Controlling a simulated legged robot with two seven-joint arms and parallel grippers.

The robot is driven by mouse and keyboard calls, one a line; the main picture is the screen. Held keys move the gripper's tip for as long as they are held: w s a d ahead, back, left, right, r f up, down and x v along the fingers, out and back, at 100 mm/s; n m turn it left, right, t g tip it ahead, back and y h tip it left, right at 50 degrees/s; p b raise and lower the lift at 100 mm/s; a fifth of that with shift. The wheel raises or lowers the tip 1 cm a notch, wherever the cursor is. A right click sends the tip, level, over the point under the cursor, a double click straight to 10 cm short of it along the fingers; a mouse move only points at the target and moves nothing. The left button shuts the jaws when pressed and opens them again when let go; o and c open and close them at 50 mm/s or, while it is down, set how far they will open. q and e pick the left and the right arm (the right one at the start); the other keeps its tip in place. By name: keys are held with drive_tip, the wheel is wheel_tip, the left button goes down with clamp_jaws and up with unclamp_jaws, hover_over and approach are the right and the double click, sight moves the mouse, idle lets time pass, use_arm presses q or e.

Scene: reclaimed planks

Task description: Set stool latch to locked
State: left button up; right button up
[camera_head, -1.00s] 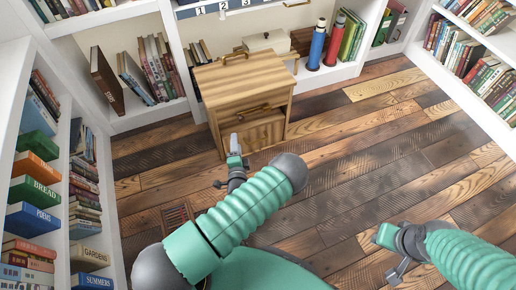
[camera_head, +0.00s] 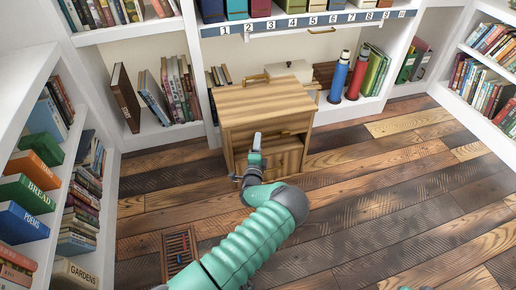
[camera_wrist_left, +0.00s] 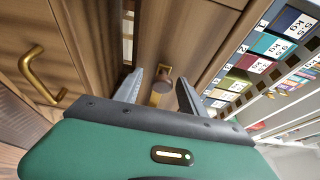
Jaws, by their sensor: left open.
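The wooden stool (camera_head: 265,100), a box-like cabinet with a brass handle on top, stands in front of the shelves in the head view. My left gripper (camera_head: 257,145) is in front of it and hides part of its front. In the left wrist view the open left gripper (camera_wrist_left: 160,76) points at the wood, with a brass latch piece with a dark round knob (camera_wrist_left: 161,84) between its fingers. I cannot tell whether the fingers touch it, or which position the latch is in. A brass handle (camera_wrist_left: 42,78) shows at left. The right gripper is out of view.
White bookshelves (camera_head: 70,140) stand left, behind and right. Blue and red bottles (camera_head: 348,78) stand on the low shelf right of the stool. A floor vent (camera_head: 180,248) lies at lower left. Plank floor (camera_head: 400,190) is clear at right.

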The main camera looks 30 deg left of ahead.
use_arm(q)
drive_tip(key=shift+w+a, duration=0.15)
drive_tip(key=shift+w, duration=0.15)
drive_tip(key=shift+r, duration=0.1)
drive_tip(key=shift+c, duration=0.5)
clamp_jaws()
drive_tip(key=shift+s, duration=0.1)
idle(0.5)
